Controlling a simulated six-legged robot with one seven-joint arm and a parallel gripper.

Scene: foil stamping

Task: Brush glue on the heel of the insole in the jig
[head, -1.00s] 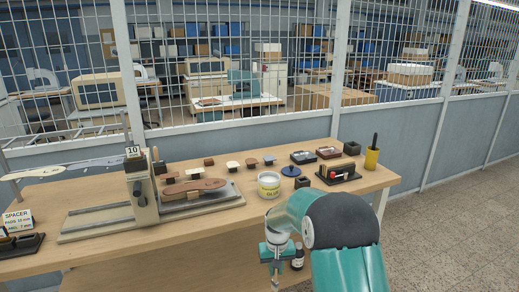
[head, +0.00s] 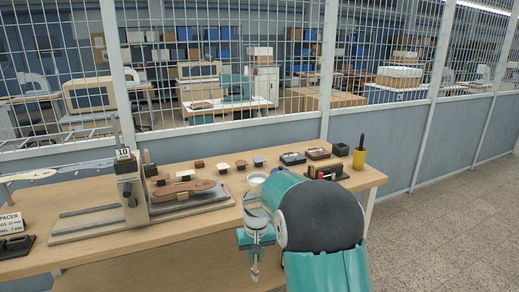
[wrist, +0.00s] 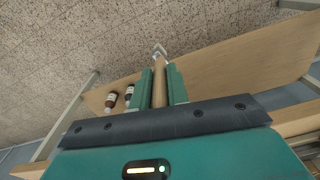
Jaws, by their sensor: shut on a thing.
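The brown insole (head: 182,189) lies in the jig (head: 95,226) on the bench, in the middle of the head view. The glue jar (head: 257,178) stands right of the jig, partly hidden behind my arm. My gripper (head: 255,243) hangs at the bench's front side, in front of and right of the jig, apart from the insole. In the wrist view my gripper (wrist: 161,85) is shut on the brush (wrist: 159,88), whose wooden handle runs between the fingers to a pale tip. The brush tip (head: 255,273) points down in the head view. Glue on the tip cannot be told.
A spacer sign (head: 10,223) is at far left. Two bottles (wrist: 111,101) show below in the wrist view.

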